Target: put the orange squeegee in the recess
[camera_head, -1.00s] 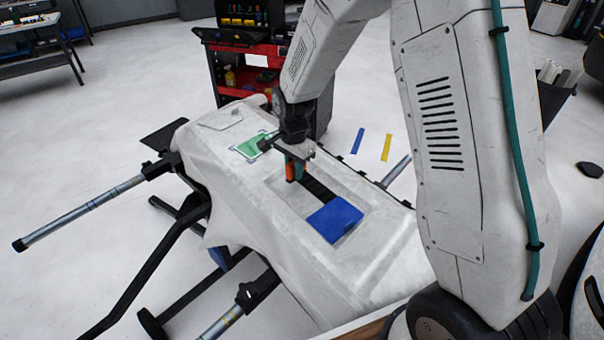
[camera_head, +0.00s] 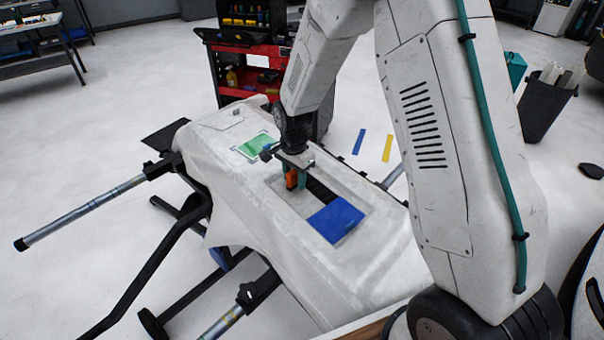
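The orange squeegee (camera_head: 291,181) is a small orange piece under my gripper, at the far-left end of the recess (camera_head: 349,195). My gripper (camera_head: 294,181) points down with teal fingertips beside the orange piece and appears shut on it. The recess is a long rectangular pocket in the top of a white covered panel, with a dark strip along part of its floor. The squeegee's lower edge is at or just above the recess floor; I cannot tell if it touches. A blue flat piece (camera_head: 335,220) lies at the near end of the recess.
A green card (camera_head: 258,147) lies on the white panel (camera_head: 225,190) beyond my gripper. A blue strip (camera_head: 358,141) and a yellow strip (camera_head: 387,148) lie to the right behind. A red tool cart (camera_head: 230,90) stands behind. Stand bars stick out at left.

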